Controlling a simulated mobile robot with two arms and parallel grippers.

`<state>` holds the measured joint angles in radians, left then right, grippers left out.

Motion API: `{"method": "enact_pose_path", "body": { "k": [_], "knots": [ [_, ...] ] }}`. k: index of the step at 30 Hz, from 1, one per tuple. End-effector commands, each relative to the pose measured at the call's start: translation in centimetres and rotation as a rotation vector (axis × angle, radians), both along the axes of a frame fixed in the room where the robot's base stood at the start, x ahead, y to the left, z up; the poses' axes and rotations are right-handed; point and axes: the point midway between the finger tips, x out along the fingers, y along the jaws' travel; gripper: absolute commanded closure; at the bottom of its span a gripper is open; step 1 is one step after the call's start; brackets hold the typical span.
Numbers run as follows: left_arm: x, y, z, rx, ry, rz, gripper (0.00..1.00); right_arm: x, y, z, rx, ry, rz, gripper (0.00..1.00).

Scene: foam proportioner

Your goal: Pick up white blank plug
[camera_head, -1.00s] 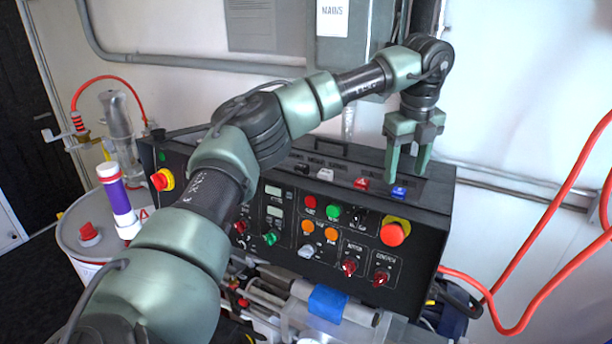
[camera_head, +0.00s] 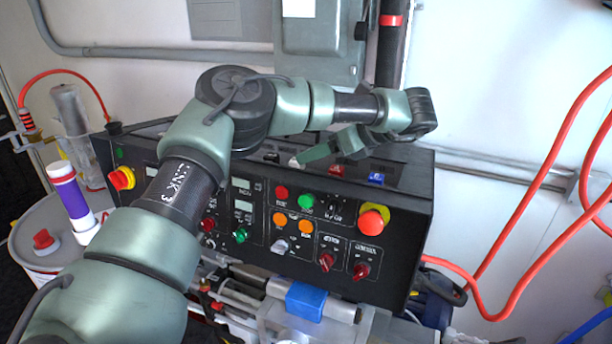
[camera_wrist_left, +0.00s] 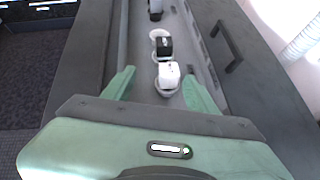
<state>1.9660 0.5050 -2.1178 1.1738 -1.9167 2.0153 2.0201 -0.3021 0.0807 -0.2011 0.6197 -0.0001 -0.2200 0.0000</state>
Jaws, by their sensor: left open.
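The white blank plug (camera_wrist_left: 168,76) sits in a recessed strip on top of the black control box, seen in the left wrist view. In the head view the white plug (camera_head: 294,162) shows just left of my left fingertips, partly hidden. My left gripper (camera_head: 318,152) is open and turned toward the left, low over the box top. In the left wrist view the fingers of my left gripper (camera_wrist_left: 161,90) are spread, one on each side of the strip, with the white plug ahead between them. Nothing is held. My right gripper is not in view.
A black plug (camera_wrist_left: 164,46) stands just beyond the white one. A red plug (camera_head: 336,170) and a blue plug (camera_head: 376,179) sit to the right on the box top. A black handle (camera_wrist_left: 227,46) rises beside the strip. A grey wall box (camera_head: 320,50) is behind.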

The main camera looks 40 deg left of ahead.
Motion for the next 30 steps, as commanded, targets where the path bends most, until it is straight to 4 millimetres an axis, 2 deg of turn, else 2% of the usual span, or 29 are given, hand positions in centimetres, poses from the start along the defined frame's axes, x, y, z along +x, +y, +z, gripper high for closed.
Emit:
{"method": "enact_pose_path", "body": {
  "k": [1,5,16,21,25,30],
  "knots": [
    [0.2,-0.5,-0.5,0.034,-0.027,0.003,0.42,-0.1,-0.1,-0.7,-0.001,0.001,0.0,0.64],
    [0.5,-0.7,-0.8,0.085,-0.075,0.017,0.42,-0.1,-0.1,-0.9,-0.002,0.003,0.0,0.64],
    [0.1,3.0,-2.3,0.089,-0.08,0.023,0.42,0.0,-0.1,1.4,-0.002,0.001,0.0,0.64],
    [-0.1,5.0,-3.8,0.088,-0.08,0.022,0.42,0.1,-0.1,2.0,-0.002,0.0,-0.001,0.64],
    [-0.1,5.8,-4.1,0.09,-0.084,0.02,0.42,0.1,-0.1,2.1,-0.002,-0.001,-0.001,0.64],
    [-0.1,6.0,-4.2,0.091,-0.083,0.02,0.42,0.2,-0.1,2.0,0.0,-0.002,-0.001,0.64]
  ]
}}
